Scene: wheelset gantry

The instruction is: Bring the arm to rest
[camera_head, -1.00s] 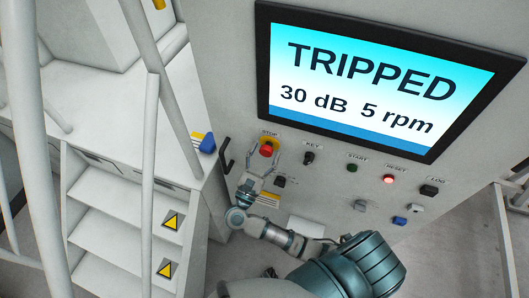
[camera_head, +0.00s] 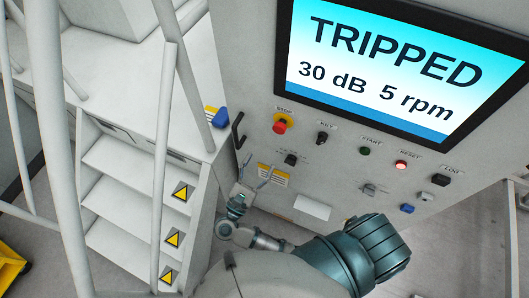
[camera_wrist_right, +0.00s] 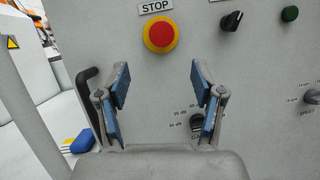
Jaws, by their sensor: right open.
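My right gripper (camera_head: 254,174) is open and empty in front of the control panel, below the red STOP button (camera_head: 281,123). In the right wrist view its two blue-padded fingers (camera_wrist_right: 162,88) stand apart with nothing between them. The STOP button (camera_wrist_right: 161,34) shows above and between the fingertips there, on a yellow collar. My right arm (camera_head: 262,240) comes in from the lower middle of the head view. My left gripper does not show.
The panel screen (camera_head: 386,68) reads TRIPPED, 30 dB, 5 rpm. A KEY switch (camera_head: 322,138), a green START button (camera_head: 364,151) and a lit red RESET button (camera_head: 401,164) sit under it. A black handle (camera_head: 238,131), white steps (camera_head: 125,195) and rails stand left.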

